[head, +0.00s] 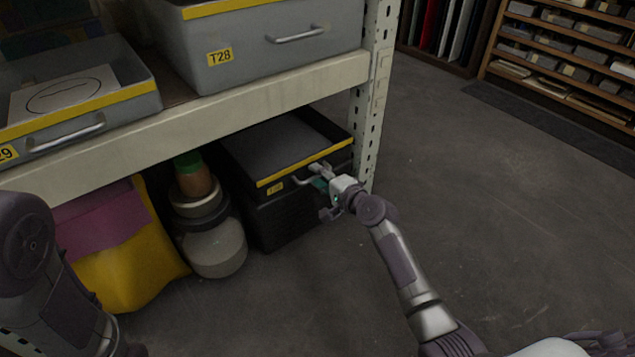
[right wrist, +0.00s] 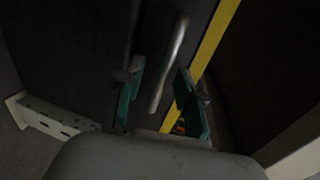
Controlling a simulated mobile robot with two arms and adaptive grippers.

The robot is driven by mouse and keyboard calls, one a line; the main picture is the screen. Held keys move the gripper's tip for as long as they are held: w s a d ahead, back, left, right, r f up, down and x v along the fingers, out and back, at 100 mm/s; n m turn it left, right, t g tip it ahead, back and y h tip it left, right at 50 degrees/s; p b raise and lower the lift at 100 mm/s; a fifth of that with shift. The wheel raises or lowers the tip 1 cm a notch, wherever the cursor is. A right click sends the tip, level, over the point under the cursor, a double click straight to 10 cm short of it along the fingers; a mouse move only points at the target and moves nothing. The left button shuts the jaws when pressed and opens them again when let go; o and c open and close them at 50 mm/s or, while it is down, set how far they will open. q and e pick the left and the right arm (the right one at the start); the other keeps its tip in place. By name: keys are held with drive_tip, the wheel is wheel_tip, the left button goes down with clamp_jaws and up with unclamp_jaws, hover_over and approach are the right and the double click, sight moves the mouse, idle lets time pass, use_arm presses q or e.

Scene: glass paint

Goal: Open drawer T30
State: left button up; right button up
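The dark grey drawer (head: 275,150) with a yellow front edge sits low under the shelf in the head view. Its small yellow label (head: 275,188) is too small to read surely. Its metal handle (head: 305,180) is on the front face and also shows in the right wrist view (right wrist: 172,65). My right gripper (head: 322,188) is at the right part of the handle. In the right wrist view its two teal-padded fingers (right wrist: 160,92) are apart, one on each side of the handle's line. Contact is not clear. My left arm shows at the lower left; its gripper is not in view.
A white shelf beam (head: 200,120) and a perforated upright (head: 371,100) frame the drawer. Drawer T28 (head: 265,45) and another grey drawer (head: 100,95) are above. A round container (head: 215,248) and a yellow bag (head: 130,265) stand left. The floor (head: 500,210) at right is clear.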

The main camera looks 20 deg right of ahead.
drive_tip(key=shift+w+a, duration=0.15)
drive_tip(key=shift+w, duration=0.15)
clamp_jaws()
idle(0.3)
